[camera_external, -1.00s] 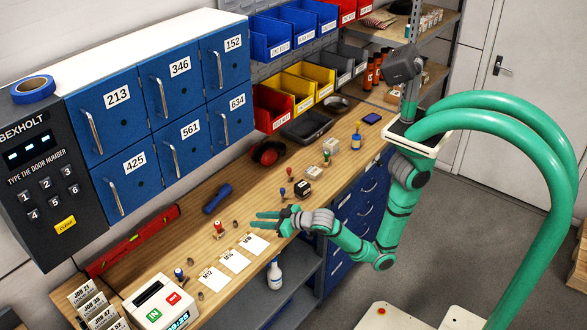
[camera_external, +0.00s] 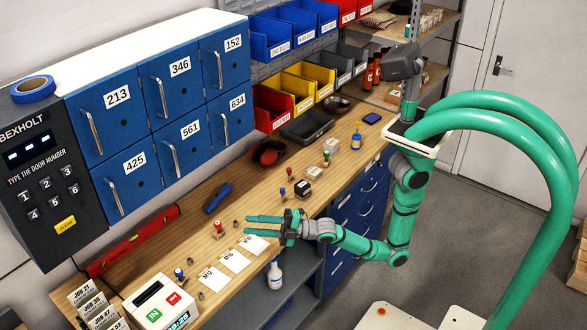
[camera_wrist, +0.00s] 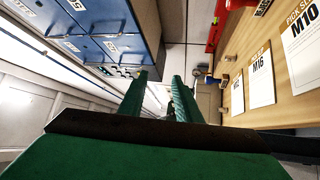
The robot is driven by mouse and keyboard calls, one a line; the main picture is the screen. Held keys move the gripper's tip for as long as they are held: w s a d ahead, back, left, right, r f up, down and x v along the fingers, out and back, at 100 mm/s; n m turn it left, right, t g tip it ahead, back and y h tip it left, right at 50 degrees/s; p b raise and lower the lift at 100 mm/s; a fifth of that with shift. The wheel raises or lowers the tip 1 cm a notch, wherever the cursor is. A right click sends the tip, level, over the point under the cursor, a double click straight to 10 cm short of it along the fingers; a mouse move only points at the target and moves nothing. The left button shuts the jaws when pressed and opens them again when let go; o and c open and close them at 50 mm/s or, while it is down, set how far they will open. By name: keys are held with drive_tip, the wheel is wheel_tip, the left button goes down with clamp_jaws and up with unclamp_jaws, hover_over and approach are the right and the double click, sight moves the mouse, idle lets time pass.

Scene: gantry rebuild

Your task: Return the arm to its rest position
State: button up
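My green arm (camera_external: 407,212) reaches out from its mount at the right toward the bench. My gripper (camera_external: 248,225) is near the bench's front edge, above the card nearest the right. Its two green fingers point left and are apart, with nothing between them. In the wrist view the fingers (camera_wrist: 158,95) also stand apart with an empty gap. The fingers look clear of the bench, the cards and the stamps.
Blue lockers (camera_external: 160,110) stand behind. A spray bottle (camera_external: 275,274) stands below the bench top.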

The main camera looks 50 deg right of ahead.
drive_tip(key=s+a+f+n+g+y, duration=0.1)
drive_tip(key=s+a+f+g, duration=0.4)
drive_tip(key=s+a+f, duration=0.45)
drive_tip(key=s+a+f+n+g+y, duration=0.1)
drive_tip(key=s+a+f+g, duration=0.3)
drive_tip(key=s+a+f, duration=0.55)
drive_tip(key=w+d+f+m+t+h, duration=0.3)
drive_tip(key=d+m, duration=0.2)
drive_tip(key=d, duration=0.6)
drive_tip(key=w+d+f+m+t+h, duration=0.25)
drive_tip(key=d+m, duration=0.35)
drive_tip(key=d, duration=0.6)
drive_tip(key=w+d+f+m+t+h, duration=0.25)
drive_tip(key=w+d+f+m, duration=0.2)
drive_tip(key=d, duration=0.65)
drive_tip(key=s+d+r+m+h, duration=0.2)
drive_tip(key=s+d+m+h, duration=0.1)
drive_tip(key=d, duration=0.5)
drive_tip(key=s+d+r+m+t+h, duration=0.1)
drive_tip(key=s+d+r+m+h, duration=0.1)
drive_tip(key=d, duration=0.7)
drive_tip(key=s+d+r+m+h, duration=0.3)
drive_tip(key=d+m, duration=0.3)
drive_tip(key=d, duration=0.3)
drive_tip(key=shift+s+m+t+h, duration=0.3)
drive_tip(key=shift+s+m+t, duration=0.05)
drive_tip(key=shift+s+t, duration=0.05)
drive_tip(key=shift+o, duration=0.4)
drive_tip(key=shift+f, duration=0.1)
